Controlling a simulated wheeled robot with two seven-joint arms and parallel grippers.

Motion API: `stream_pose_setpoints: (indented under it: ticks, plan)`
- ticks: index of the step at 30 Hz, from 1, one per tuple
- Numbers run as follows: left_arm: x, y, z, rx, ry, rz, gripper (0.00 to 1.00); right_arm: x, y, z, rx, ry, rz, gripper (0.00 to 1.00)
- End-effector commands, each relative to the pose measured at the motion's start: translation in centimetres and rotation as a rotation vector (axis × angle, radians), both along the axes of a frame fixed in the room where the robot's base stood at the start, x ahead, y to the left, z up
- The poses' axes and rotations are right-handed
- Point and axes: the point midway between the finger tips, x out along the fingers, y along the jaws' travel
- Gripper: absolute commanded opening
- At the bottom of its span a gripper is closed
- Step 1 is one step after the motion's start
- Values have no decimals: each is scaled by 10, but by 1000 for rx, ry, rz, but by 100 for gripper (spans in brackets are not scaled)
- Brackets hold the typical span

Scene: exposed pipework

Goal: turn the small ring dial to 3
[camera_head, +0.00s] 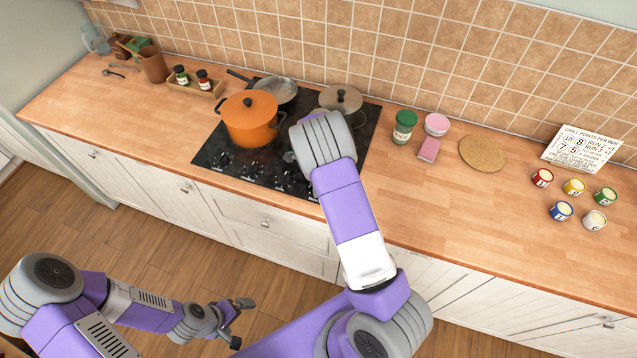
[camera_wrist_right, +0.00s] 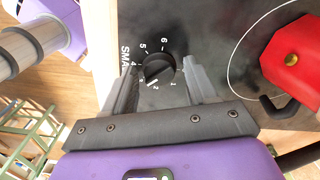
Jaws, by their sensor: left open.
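The small ring dial (camera_wrist_right: 159,68) is a round black knob on the dark hob panel in the right wrist view. Numbers run around it, and lettering starting "SMA" is partly hidden by a finger. Its white mark points down-left, close to the 2 and 3. My right gripper (camera_wrist_right: 162,82) is open, with one finger on each side of the dial and small gaps showing. In the head view my right arm hides that gripper. My left gripper (camera_head: 238,322) is open and empty, low over the floor in front of the cabinets.
On the black hob (camera_head: 212,152) stand an orange pot (camera_head: 250,120), a frying pan (camera_head: 277,90) and a lidded pan (camera_head: 341,101). Other knobs (camera_head: 245,170) line its front. Jars, a cork mat (camera_head: 483,153) and small cups lie to the right.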

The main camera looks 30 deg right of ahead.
Motion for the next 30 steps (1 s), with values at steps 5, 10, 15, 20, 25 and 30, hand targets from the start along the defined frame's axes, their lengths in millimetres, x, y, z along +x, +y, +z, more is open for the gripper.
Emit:
stream_pose_setpoints:
  ticks: [5, 10, 15, 20, 25, 30]
  plan:
    - [0, 0, 0, 0, 0, 0, 100, -1, 0, -1, 1, 3, 0, 65]
    - [0, 0, 0, 0, 0, 0, 100, -1, 0, 1, 1, 3, 0, 65]
    - [0, 0, 1, 0, 0, 0, 100, 0, 0, 21, 1, -1, 1, 65]
    - [0, 0, 2, 0, 0, 0, 100, 0, 1, 50, 0, -1, 1, 65]
    - [0, 0, 3, 0, 0, 0, 100, 0, 1, 70, 1, 0, 1, 65]
    - [0, 0, 3, 0, 0, 0, 100, -1, 0, 75, 0, 2, 0, 65]
